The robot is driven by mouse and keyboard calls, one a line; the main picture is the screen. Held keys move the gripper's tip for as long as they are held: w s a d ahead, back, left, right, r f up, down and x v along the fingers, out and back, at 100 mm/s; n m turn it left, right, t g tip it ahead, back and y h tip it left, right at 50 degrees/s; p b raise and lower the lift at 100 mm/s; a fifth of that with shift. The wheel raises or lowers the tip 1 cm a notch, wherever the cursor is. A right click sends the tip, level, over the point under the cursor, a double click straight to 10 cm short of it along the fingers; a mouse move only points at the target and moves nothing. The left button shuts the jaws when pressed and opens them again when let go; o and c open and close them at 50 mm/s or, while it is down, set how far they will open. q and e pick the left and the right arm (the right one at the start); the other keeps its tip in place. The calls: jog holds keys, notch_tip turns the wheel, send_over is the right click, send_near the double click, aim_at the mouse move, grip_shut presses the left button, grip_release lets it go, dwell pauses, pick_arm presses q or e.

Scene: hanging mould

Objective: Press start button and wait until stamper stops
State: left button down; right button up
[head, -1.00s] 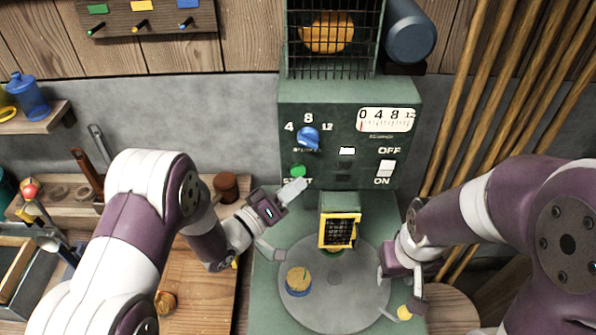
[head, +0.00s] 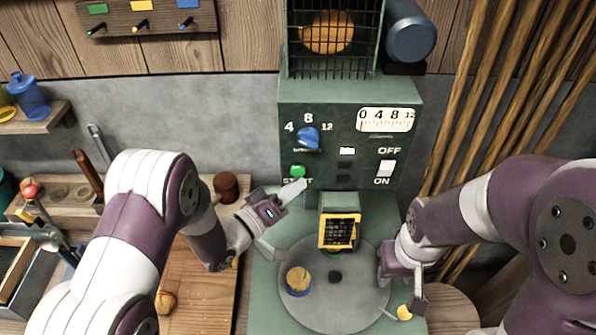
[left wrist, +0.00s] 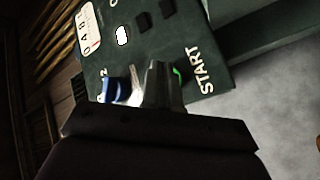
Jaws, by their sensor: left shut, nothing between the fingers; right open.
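The green start button (head: 298,171) sits above the START label on the front of the green stamping machine (head: 262,300). My left gripper (head: 303,184) is shut and empty, its tips just below the button and over part of the label. In the left wrist view only a thin green edge of the button (left wrist: 177,72) shows beside the fingers; contact cannot be told. The stamper (head: 340,232), with a yellow-framed dark grille, hangs above the back of the round grey plate (head: 345,305). My right gripper (head: 399,288) is open by the plate's right edge.
A blue knob (head: 308,139) and an ON/OFF switch (head: 386,168) are on the same panel. A golden cake in a blue ring (head: 299,281) sits on the plate's left. A yellow-tipped piece (head: 404,312) lies by my right gripper. Wooden poles (head: 500,110) lean at the right.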

pick_arm(q)
jog(key=shift+w, duration=0.15)
jog(key=shift+w, duration=0.3)
jog(key=shift+w, duration=0.4)
dwell(0.8)
jog(key=shift+s, duration=0.85)
jog(key=s+p, duration=0.1)
jog(key=s, duration=0.4)
dwell(0.3)
dwell(0.5)
